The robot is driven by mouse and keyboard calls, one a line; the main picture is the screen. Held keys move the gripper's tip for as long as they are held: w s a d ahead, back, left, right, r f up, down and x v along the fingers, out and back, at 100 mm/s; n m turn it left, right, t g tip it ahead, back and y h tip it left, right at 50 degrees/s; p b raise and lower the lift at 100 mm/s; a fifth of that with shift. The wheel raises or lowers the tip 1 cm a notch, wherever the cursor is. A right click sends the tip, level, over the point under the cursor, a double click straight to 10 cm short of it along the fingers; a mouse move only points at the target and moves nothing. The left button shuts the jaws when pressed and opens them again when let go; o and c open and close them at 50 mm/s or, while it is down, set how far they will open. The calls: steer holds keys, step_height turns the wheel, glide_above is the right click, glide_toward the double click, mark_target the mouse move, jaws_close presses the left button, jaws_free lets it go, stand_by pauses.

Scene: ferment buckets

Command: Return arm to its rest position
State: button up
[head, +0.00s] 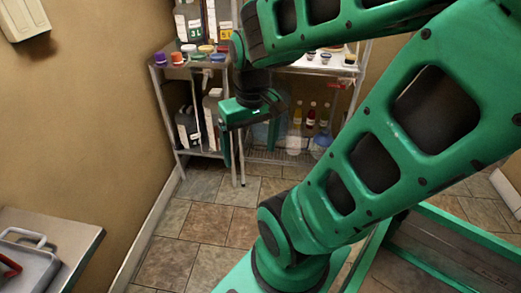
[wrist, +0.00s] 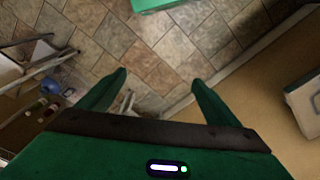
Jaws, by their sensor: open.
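My green arm reaches across the right half of the head view and bends back to the left at the top. My gripper (head: 233,158) hangs down from it over the tiled floor, in front of the metal shelf as seen from the head. In the wrist view my gripper (wrist: 158,80) shows two green fingers spread wide apart. Nothing is between them but the view of floor tiles. The gripper is open and empty. My arm hides part of the shelf.
A metal shelf (head: 159,75) with bottles and coloured caps stands at the back. A wall box (head: 24,18) hangs upper left. Tiled floor (head: 195,225) between is clear.

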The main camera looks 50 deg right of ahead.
steer(key=shift+m+g+y, duration=0.3)
steer(key=shift+m+g, duration=0.2)
steer(key=shift+m, duration=0.4)
steer(key=s, duration=0.1)
steer(key=s+d, duration=0.1)
steer(key=s, duration=0.2)
steer(key=shift+s+d+r, duration=0.15)
steer(key=shift+d+r, duration=0.05)
steer(key=shift+r, duration=0.15)
